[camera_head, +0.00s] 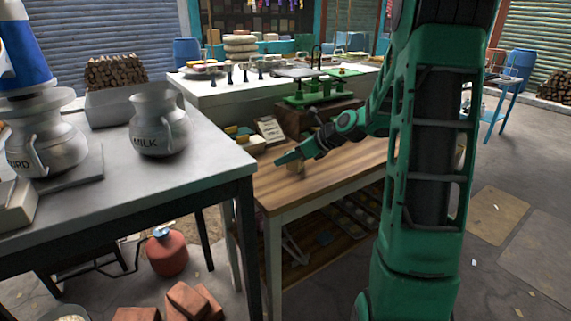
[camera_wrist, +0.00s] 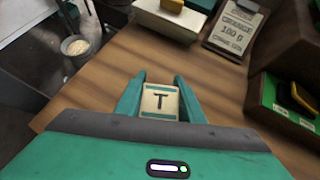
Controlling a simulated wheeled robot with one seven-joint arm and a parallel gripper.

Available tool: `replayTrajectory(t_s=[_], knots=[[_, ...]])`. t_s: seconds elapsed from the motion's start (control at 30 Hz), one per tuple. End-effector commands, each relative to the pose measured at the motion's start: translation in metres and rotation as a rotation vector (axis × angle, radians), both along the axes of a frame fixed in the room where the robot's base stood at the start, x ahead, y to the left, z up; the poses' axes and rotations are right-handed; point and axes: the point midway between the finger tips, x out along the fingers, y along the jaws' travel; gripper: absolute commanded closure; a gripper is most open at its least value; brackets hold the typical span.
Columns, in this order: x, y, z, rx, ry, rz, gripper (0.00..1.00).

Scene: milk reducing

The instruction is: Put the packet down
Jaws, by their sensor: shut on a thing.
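The packet (camera_wrist: 160,100) is a small cream block with blue-green bands and a dark letter T on its top. My gripper (camera_wrist: 160,92) is shut on it, with one green finger on each side. In the head view my gripper (camera_head: 283,161) is over the left part of the wooden table (camera_head: 325,170). The packet (camera_head: 295,172) shows there as a small tan shape under the fingers. I cannot tell whether its underside touches the wood.
A card reading 180 G (camera_wrist: 235,28) and a white box with a yellow block (camera_wrist: 172,18) stand beyond the packet. A green scale (camera_head: 312,92) stands on a dark wooden box behind. A metal table with a MILK jug (camera_head: 158,125) is at left. Bare wood surrounds the packet.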

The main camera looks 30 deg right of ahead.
Motion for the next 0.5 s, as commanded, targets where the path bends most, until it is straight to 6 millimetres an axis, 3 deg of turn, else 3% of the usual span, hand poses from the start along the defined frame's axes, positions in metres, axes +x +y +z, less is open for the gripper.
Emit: replayTrajectory(t_s=[0.1, 0.5], knots=[[0.001, 0.0, 0.025, -0.006, -0.007, 0.001, 0.93], [-0.041, 0.068, 0.071, -0.003, -0.005, 0.002, 0.93]])
